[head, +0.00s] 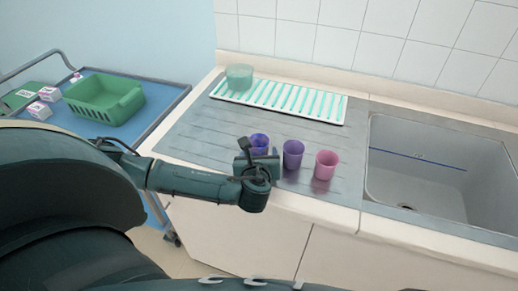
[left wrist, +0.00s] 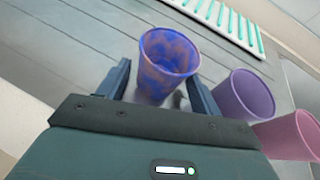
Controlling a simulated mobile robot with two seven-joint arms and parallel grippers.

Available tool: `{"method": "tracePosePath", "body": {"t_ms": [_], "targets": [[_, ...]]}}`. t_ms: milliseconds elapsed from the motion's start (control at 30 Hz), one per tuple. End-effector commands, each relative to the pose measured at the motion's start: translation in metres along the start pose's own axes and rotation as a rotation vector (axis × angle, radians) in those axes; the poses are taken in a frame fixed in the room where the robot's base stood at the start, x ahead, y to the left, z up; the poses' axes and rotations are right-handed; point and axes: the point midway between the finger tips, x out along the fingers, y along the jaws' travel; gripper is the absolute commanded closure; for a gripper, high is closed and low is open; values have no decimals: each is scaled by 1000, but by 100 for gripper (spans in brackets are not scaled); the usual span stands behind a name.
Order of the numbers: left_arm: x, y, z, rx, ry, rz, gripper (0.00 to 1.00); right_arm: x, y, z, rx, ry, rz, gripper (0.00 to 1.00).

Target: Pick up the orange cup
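No cup in view looks plainly orange. A mottled blue-purple cup (head: 260,141) stands upright on the grey drainer, leftmost of three cups in the head view. A purple cup (head: 293,154) and a pink cup (head: 326,165) stand to its right. My left gripper (head: 250,158) is at the mottled cup. In the left wrist view, the open fingers of my left gripper (left wrist: 160,78) are on either side of the mottled cup (left wrist: 166,60), with a gap visible on the left. The purple cup (left wrist: 243,97) is just outside the right finger. My right gripper is not in view.
A slatted white-and-green rack (head: 283,100) with a translucent green bowl (head: 239,76) lies behind the cups. A sink (head: 430,180) is at right. A blue trolley (head: 165,98) at left carries a green basket (head: 105,100) and small boxes (head: 49,94).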

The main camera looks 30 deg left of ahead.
Motion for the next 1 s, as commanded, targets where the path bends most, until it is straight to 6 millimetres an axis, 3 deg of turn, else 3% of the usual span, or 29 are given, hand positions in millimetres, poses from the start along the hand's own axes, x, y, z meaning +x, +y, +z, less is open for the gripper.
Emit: {"method": "tracePosePath", "body": {"t_ms": [467, 1000], "targets": [[0, 0, 0, 0, 0, 1, 74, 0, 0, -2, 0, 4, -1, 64], [-4, 0, 10, -2, -3, 1, 74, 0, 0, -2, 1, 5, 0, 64]]}}
